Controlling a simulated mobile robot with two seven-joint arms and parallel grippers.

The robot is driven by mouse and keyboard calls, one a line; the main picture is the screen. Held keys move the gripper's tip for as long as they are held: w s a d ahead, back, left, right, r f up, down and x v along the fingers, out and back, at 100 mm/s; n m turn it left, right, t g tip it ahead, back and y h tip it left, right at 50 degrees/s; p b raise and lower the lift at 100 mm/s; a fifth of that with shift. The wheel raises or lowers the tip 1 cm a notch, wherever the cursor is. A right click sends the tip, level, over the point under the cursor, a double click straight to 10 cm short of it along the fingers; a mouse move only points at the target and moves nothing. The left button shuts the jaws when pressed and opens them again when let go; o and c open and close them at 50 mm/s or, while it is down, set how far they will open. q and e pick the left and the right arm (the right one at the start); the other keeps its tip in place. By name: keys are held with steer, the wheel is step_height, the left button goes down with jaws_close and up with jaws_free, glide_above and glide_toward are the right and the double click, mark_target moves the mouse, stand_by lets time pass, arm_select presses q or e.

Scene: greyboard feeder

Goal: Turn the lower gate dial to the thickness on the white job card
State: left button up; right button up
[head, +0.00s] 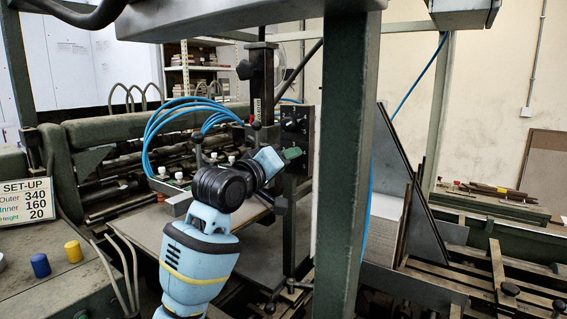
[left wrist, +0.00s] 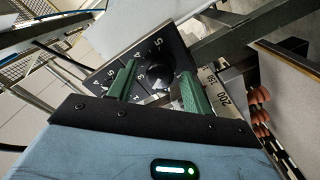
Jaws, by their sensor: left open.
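In the left wrist view a round black dial knob (left wrist: 159,76) sits on a black plate (left wrist: 113,73) with white numbers around it. My left gripper (left wrist: 158,70) is open, its green fingers on either side of the knob; I cannot tell whether they touch it. In the head view my left gripper (head: 291,154) is at the lower part of the black dial panel (head: 294,119). The gripper hides the lower dial there; an upper knob shows above it. A white set-up card (head: 40,201) at the left reads Outer 340, Inner 160, Height 20. I see no thickness line.
A green post (head: 345,170) stands just right of the panel. A scale strip marked 150 and 200 (left wrist: 217,85) lies beside the right finger. Blue and yellow cylinders (head: 73,251) stand on the left bench. Blue hoses (head: 150,135) loop behind my arm.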

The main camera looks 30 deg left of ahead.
arm_select(q)
steer(key=shift+s, duration=0.1)
steer(key=s+a, duration=0.1)
steer(key=s, duration=0.6)
steer(key=shift+s, duration=0.3)
stand_by(0.3)
